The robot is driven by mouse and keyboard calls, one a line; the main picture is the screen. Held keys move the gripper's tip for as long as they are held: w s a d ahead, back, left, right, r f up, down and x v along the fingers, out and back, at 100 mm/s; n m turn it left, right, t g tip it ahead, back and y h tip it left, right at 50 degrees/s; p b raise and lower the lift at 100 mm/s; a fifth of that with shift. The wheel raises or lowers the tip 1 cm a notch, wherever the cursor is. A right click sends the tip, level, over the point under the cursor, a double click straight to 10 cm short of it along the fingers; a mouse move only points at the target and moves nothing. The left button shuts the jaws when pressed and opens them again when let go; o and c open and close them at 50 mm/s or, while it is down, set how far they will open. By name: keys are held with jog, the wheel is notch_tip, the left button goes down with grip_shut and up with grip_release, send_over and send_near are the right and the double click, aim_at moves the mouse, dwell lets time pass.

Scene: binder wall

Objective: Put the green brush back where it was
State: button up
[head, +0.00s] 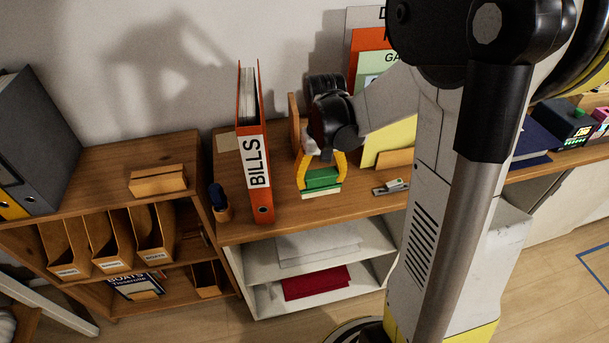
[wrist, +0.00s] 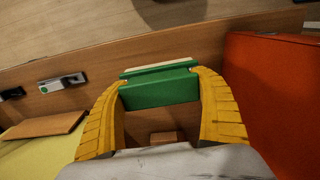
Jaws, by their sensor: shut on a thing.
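The green brush (head: 321,179) has a green back and a pale bristle strip along its lower edge. My gripper (head: 322,172) is shut on it, with one yellow finger on each end. In the wrist view the green brush (wrist: 160,88) sits between the fingertips of my gripper (wrist: 162,90). The brush is over or on the wooden shelf top (head: 290,215), right of the orange BILLS binder. I cannot tell whether its bristles touch the wood.
The orange BILLS binder (head: 255,150) stands close on the left; it fills the right of the wrist view (wrist: 270,100). A stapler-like metal item (head: 391,187) lies to the right. A blue item in a small wooden holder (head: 222,205) stands left of the binder.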

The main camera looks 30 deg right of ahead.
jog(key=shift+w+d+f, duration=0.3)
jog(key=shift+w+f, duration=0.2)
jog(key=shift+w, duration=0.2)
jog(key=shift+f+b, duration=1.1)
jog(key=shift+f, duration=0.85)
jog(key=shift+f, duration=0.2)
jog(key=o, duration=1.5)
jog(key=shift+c, duration=0.2)
jog(key=shift+r, duration=0.1)
notch_tip(320, 180, up, 12)
jog(key=p, duration=0.4)
jog(key=shift+r+p, duration=0.15)
jog(key=shift+p, duration=0.2)
